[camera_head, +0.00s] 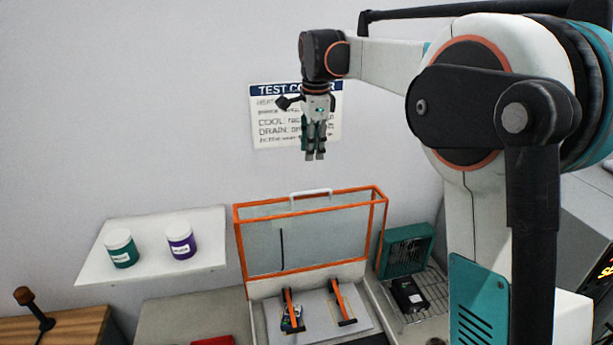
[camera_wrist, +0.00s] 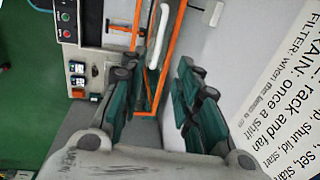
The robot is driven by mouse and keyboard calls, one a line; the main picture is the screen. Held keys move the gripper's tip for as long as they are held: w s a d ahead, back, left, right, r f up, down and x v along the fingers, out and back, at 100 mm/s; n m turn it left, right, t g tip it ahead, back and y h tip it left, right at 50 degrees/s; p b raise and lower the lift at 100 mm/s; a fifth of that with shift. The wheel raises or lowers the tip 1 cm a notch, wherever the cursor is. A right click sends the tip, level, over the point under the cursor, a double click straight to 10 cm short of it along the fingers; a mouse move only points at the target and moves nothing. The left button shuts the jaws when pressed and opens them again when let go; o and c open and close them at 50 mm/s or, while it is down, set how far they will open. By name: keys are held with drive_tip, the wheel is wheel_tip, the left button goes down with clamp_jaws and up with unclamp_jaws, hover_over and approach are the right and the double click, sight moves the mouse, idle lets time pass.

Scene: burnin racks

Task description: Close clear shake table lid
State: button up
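The clear shake table lid (camera_head: 335,238) has an orange frame and stands raised, nearly upright, at the back of the shake table (camera_head: 262,322). A pale handle (camera_head: 311,193) is on its top edge. In the wrist view the lid's orange frame (camera_wrist: 172,50) and the white handle (camera_wrist: 157,38) show beyond and between my fingers. My gripper (camera_head: 315,157) hangs fingers down, well above the lid and near the wall. In the wrist view my gripper (camera_wrist: 155,82) shows its two fingers apart with nothing between them, not touching the handle.
A wall sign (camera_head: 270,125) is behind my gripper. A shelf (camera_head: 95,265) at left holds a green jar (camera_head: 121,249) and a purple jar (camera_head: 180,240). A green fan unit (camera_head: 405,250) and a black device (camera_head: 409,295) sit right of the table. Two orange straps cross the table's platform.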

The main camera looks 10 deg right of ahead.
sight(311, 192)
drive_tip(key=f, duration=0.4)
drive_tip(key=w+f+p, duration=0.1)
drive_tip(key=f, duration=0.4)
drive_tip(key=f+p, duration=0.1)
drive_tip(key=f, duration=0.3)
drive_tip(key=shift+w+f, duration=0.3)
drive_tip(key=shift+w, duration=0.1)
drive_tip(key=shift+c, duration=0.6)
clamp_jaws()
